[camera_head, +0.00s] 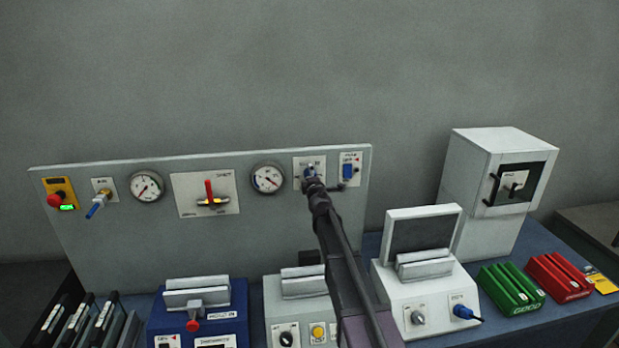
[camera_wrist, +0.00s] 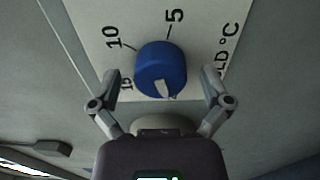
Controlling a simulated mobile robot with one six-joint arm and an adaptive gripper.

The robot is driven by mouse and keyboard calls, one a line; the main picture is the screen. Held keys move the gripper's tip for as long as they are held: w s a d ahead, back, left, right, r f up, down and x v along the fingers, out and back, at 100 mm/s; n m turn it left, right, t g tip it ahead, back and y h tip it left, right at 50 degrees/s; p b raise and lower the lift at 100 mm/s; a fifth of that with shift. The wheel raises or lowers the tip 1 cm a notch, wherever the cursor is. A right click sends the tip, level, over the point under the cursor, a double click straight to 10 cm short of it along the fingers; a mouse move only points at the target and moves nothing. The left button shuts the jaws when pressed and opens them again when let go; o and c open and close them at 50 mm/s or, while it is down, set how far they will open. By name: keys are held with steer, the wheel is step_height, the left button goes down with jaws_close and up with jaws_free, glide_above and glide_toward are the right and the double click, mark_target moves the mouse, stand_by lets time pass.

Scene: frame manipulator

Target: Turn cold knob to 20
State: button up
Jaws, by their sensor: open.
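The cold knob (camera_wrist: 161,66) is a round blue knob with a white pointer mark. It sits on a pale label plate (camera_wrist: 100,20) printed with 5, 10, 15 and "LD °C". In the wrist view the pointer mark is at the knob's lower edge, towards my gripper. My gripper (camera_wrist: 161,77) is open, one finger on each side of the knob, with a visible gap on both sides. Whether the fingertips reach its depth I cannot tell. In the head view my gripper (camera_head: 311,180) is at the panel's upper right and largely hides the knob.
The grey panel (camera_head: 260,235) also carries a blue switch (camera_head: 347,171) close right of my gripper, a gauge (camera_head: 267,178) close left, and a red-handled valve (camera_head: 211,200). Below stand bench devices, including a white unit with a tilted screen (camera_head: 421,232).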

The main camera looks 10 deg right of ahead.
steer(key=s, duration=1.2)
stand_by(0.5)
steer(key=s+d+f+m+g+h+b, duration=0.3)
steer(key=s+d+f+m+g+b, duration=0.15)
steer(key=s+f+m, duration=0.4)
steer(key=s+d+f+m+g+h+b, duration=0.35)
steer(key=s+f+m+g+b, duration=0.2)
steer(key=f, duration=0.65)
steer(key=s+a+f+m+g+y+b, duration=0.2)
steer(key=s+a+f+g+y+b, duration=0.1)
steer(key=s+f, duration=0.4)
steer(key=s+a+f+m+g+y+b, duration=0.2)
steer(key=s+a+f+g, duration=0.3)
steer(key=s, duration=0.7)
step_height(320, 180, down, 2)
steer(key=shift+f+y+b, duration=0.1)
steer(key=shift+y+b, duration=0.4)
steer(key=shift+y, duration=0.25)
